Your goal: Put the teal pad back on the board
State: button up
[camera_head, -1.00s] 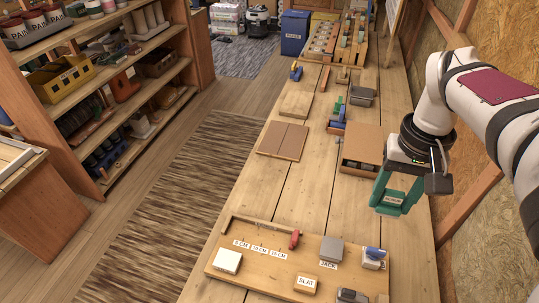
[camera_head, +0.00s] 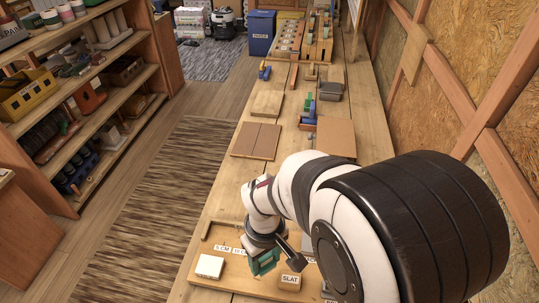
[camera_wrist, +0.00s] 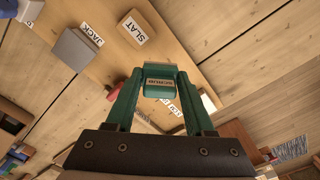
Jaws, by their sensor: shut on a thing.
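My gripper (camera_head: 265,264) is over the wooden board (camera_head: 238,277) at the near end of the bench. Its green fingers are shut on the teal pad, which shows in the wrist view (camera_wrist: 160,82) between the fingertips with a label on its face. The pad appears to be above the board. In the wrist view, a tan block by the SLAT label (camera_wrist: 140,28) and a grey block (camera_wrist: 75,50) by the JACK label lie beyond my gripper.
A white block (camera_head: 209,266) sits on the board's left side, near length labels (camera_head: 222,248). A brown panel (camera_head: 256,141) and a box (camera_head: 336,136) lie farther up the bench. Shelves (camera_head: 75,110) stand to the left, and a wood-panel wall (camera_head: 460,60) stands to the right.

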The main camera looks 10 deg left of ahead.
aim_at(251, 276)
jog(key=a+f, duration=0.2)
jog(key=a, duration=0.1)
jog(key=shift+s+a, duration=0.15)
jog(key=f, duration=0.4)
jog(key=shift+a+f, duration=0.1)
jog(key=shift+a, duration=0.1)
jog(key=shift+f, duration=0.1)
jog(key=o, duration=1.3)
